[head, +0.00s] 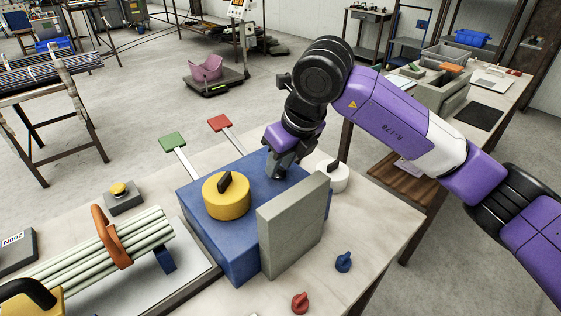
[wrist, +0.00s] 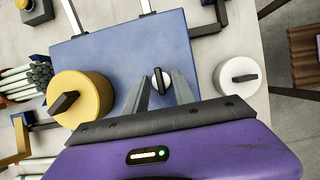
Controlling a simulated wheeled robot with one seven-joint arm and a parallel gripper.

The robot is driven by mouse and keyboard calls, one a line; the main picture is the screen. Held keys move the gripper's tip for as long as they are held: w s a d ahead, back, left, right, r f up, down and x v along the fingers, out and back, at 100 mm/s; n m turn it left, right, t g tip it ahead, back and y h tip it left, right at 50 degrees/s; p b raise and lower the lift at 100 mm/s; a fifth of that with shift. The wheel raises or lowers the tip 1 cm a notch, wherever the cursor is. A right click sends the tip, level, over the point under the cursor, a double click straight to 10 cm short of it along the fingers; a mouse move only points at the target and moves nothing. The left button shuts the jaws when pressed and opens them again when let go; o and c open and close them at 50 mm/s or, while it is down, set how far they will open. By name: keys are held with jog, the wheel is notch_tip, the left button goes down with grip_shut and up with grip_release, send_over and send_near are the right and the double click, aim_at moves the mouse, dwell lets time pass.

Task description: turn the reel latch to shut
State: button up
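A blue box (head: 228,245) stands on the table, with a yellow round knob (head: 226,197) bearing a black bar on its top left. A white round knob (head: 334,178) with a black bar stands at the box's right. In the wrist view, a small black-and-white knob (wrist: 161,80) sits on the box top. Which of these is the reel latch is not marked. My gripper (wrist: 160,76) points down at the box top, its two fingers apart on either side of the small knob. Contact cannot be told. In the head view, my gripper (head: 280,172) hides that knob.
A grey upright plate (head: 292,225) stands at the box's front right. Green (head: 173,140) and red (head: 219,122) paddle levers rise behind it. Blue (head: 343,262) and red (head: 300,303) small knobs are at the front. Pale rods (head: 90,255) lie left.

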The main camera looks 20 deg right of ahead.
grip_shut()
jog(key=shift+n, duration=0.3)
jog(key=shift+d+f+n+y+b, duration=0.15)
jog(key=shift+n+y+b, duration=0.45)
jog(key=shift+n+b, duration=0.55)
jog(key=n+g+b, duration=0.1)
jog(key=n, duration=0.2)
jog(key=shift+w+n+y, duration=0.1)
jog(key=shift+n+y, duration=0.25)
jog(key=shift+y, duration=0.05)
jog(key=n, duration=0.1)
jog(key=n+g, duration=0.1)
jog(key=n, duration=0.1)
jog(key=n+g+y, duration=0.1)
jog(key=n, duration=0.1)
jog(key=shift+w+r+p, duration=0.15)
jog(key=shift+r+p, duration=0.15)
jog(key=shift+p, duration=0.05)
jog(key=n+g+p, duration=0.1)
jog(key=n+g, duration=0.1)
jog(key=n, duration=0.4)
jog(key=shift+w+p, duration=0.15)
jog(key=shift+p, duration=0.15)
jog(key=shift+f+n+g, duration=0.1)
jog(key=shift+n+g, duration=0.2)
grip_release()
